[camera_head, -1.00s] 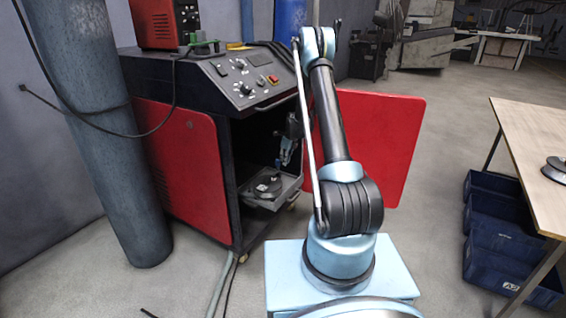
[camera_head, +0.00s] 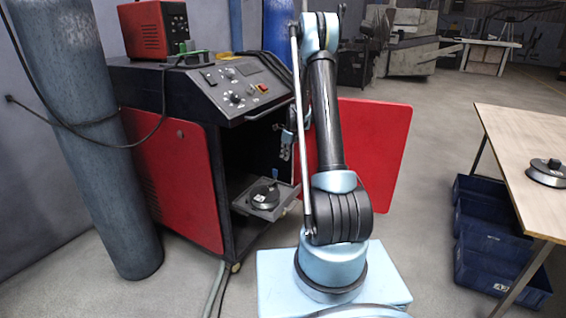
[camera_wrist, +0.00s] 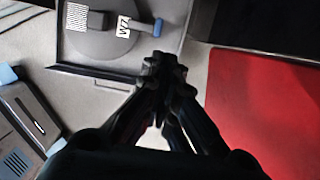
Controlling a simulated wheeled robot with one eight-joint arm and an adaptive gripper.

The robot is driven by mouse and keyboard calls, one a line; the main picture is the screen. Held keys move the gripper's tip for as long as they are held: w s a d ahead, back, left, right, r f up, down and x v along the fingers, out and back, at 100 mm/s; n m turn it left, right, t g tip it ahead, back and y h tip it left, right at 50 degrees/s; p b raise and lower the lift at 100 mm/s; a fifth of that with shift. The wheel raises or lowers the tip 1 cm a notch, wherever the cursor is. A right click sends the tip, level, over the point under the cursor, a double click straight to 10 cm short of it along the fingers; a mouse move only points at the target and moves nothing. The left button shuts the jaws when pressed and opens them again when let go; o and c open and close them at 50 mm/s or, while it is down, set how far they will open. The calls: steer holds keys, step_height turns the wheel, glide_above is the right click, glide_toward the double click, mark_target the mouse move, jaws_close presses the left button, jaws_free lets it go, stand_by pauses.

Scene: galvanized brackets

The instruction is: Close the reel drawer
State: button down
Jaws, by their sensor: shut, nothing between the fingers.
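The reel drawer (camera_head: 283,207) is a grey tray that sticks out of the open front of the machine cabinet. A dark round reel (camera_head: 264,197) with a white label lies in it. In the wrist view the drawer rim (camera_wrist: 97,73) and the grey reel (camera_wrist: 103,42) fill the upper left. My gripper (camera_head: 286,154) is above the drawer's right side in the head view. In the wrist view my gripper (camera_wrist: 163,65) has its fingertips together, empty, by the drawer's front right corner. I cannot tell whether they touch it.
The red door (camera_head: 370,150) stands open right of the cabinet (camera_head: 175,180), behind my arm. A grey-blue gas cylinder (camera_head: 105,150) stands left. A wooden table (camera_head: 530,135) and blue crates (camera_head: 490,260) are at the right. Clear floor lies between door and crates.

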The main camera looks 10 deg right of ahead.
steer(key=s+d+f+t+y, duration=0.1)
steer(key=s+d+f, duration=0.1)
steer(key=s+d, duration=0.3)
steer(key=w+a+f, duration=0.4)
steer(key=a+f, duration=0.2)
steer(key=f, duration=0.3)
steer(key=shift+w, duration=0.3)
steer(key=shift+d, duration=0.1)
